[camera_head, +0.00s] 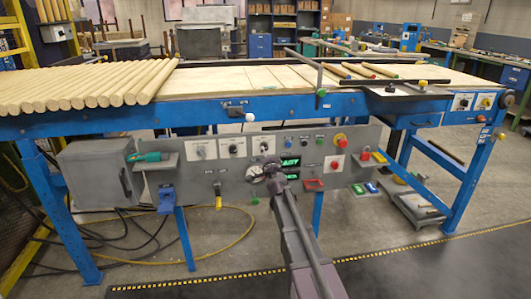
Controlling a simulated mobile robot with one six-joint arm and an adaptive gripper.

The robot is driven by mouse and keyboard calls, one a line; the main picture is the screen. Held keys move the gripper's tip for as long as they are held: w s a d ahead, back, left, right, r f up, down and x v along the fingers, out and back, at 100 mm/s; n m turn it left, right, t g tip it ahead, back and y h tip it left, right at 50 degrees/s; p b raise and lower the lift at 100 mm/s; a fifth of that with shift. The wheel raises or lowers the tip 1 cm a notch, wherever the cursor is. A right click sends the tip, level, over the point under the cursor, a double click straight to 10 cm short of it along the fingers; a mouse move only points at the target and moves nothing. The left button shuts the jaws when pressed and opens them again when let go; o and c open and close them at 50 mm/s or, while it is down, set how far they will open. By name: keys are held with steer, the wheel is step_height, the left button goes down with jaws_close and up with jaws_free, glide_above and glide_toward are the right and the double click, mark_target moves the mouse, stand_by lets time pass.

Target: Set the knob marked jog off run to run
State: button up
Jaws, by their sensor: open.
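A grey control panel (228,170) hangs under the front of the blue table. Its upper row has a grey selector (202,149), a white-plated selector with a black knob (232,147) and another white-plated selector (267,145). The markings are too small to read, so I cannot tell which one is jog off run or how its pointer is set. My gripper (260,172) is in front of the panel's middle, just below the third selector and left of the green display (290,161). It is open; its fingers are small in view, and I cannot tell whether they touch anything.
A red mushroom button (340,139) and a red-yellow button (335,163) are on the panel's right. A green-handled tool (150,156) lies on a left shelf. Wooden rods (85,83) cover the table's left. A yellow hose (245,232) lies on the floor.

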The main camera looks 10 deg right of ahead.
steer(key=s, duration=0.6)
steer(key=shift+s, duration=0.4)
steer(key=s+a+f+n+g+y, duration=0.2)
steer(key=s+a+f+n+g, duration=0.1)
steer(key=s+f+n+g, duration=0.25)
steer(key=s+a+f+n+g+y, duration=0.3)
steer(key=s+a+f+n+g, duration=0.1)
steer(key=s+f, duration=0.25)
steer(key=s+d+f+n+g+h, duration=0.1)
steer(key=s+d+f+g+h, duration=0.15)
steer(key=s, duration=0.45)
steer(key=s+d+f+n+g+h, duration=0.1)
steer(key=s+d+f+g, duration=0.15)
steer(key=s, duration=0.45)
steer(key=s+d+f+g+h, duration=0.1)
steer(key=s+d+g+h, duration=0.1)
steer(key=s+g, duration=0.35)
step_height(320, 180, up, 32)
steer(key=t+p, duration=0.2)
steer(key=p, duration=3)
steer(key=shift+s+f, duration=0.25)
steer(key=shift+s, duration=0.2)
